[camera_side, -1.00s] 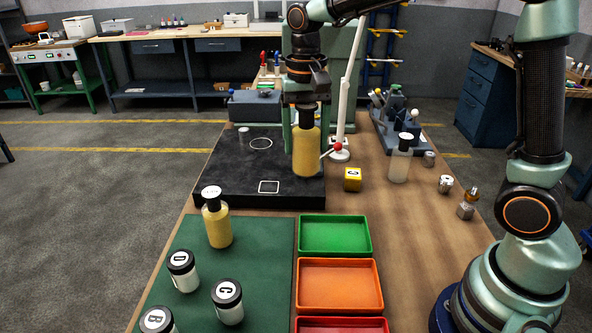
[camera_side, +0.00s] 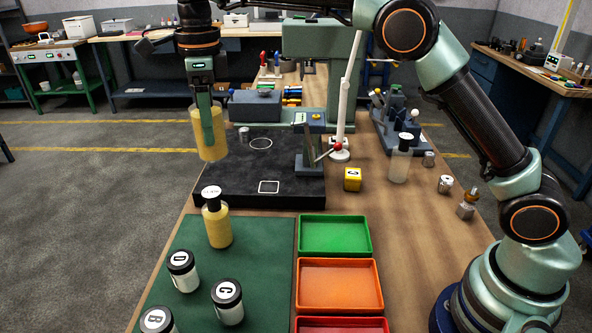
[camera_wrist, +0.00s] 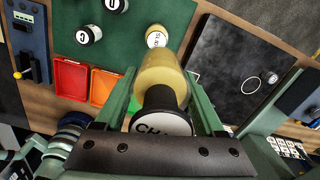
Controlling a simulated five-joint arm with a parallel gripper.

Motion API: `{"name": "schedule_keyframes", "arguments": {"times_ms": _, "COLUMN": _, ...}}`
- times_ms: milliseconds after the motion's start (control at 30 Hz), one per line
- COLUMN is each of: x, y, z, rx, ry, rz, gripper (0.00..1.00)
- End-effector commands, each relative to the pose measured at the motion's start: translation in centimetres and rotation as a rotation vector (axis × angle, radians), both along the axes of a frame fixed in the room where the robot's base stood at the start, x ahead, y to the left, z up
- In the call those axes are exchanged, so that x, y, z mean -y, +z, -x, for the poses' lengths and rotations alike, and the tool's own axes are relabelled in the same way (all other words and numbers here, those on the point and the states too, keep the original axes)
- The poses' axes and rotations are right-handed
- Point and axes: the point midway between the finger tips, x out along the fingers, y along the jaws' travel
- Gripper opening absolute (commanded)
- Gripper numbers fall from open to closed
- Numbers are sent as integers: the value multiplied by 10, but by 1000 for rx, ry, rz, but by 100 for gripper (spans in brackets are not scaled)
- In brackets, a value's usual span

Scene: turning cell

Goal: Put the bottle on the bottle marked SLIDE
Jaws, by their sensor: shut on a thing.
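My gripper (camera_side: 208,138) is shut on a yellow bottle (camera_side: 219,128) and holds it upright in the air, above the left edge of the black plate. In the wrist view the held bottle (camera_wrist: 160,75) sits between the green fingers. Its dark cap has a white label starting "CH"; the rest is hidden. Another yellow bottle (camera_side: 218,230) with a black neck and a white-topped cap stands on the green mat, lower in the picture and slightly right of the held one. Its lettering is too small to read surely. Its white top (camera_wrist: 157,38) shows beyond the held bottle in the wrist view.
The black plate (camera_side: 290,185) carries a lever fixture (camera_side: 310,165). Jars marked D (camera_side: 183,272), C (camera_side: 227,303) and B stand on the green mat (camera_side: 262,255). Green, orange and red trays lie beside it. A yellow cube (camera_side: 353,179) and a clear bottle (camera_side: 399,165) stand right.

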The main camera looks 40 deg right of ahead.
Motion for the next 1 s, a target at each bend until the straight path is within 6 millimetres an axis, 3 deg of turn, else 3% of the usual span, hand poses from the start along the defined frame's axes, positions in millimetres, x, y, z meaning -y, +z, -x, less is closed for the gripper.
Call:
{"name": "schedule_keyframes", "arguments": {"times_ms": 267, "x": -16, "y": -1, "z": -3, "rx": 3, "ry": -162, "rz": -7, "gripper": 0}}
{"name": "schedule_keyframes", "arguments": {"times_ms": 833, "x": -16, "y": -68, "z": -3, "rx": 3, "ry": -168, "rz": -8, "gripper": 0}}
{"name": "schedule_keyframes", "arguments": {"times_ms": 1000, "x": -17, "y": -77, "z": -3, "rx": 6, "ry": -168, "rz": -10, "gripper": 0}}
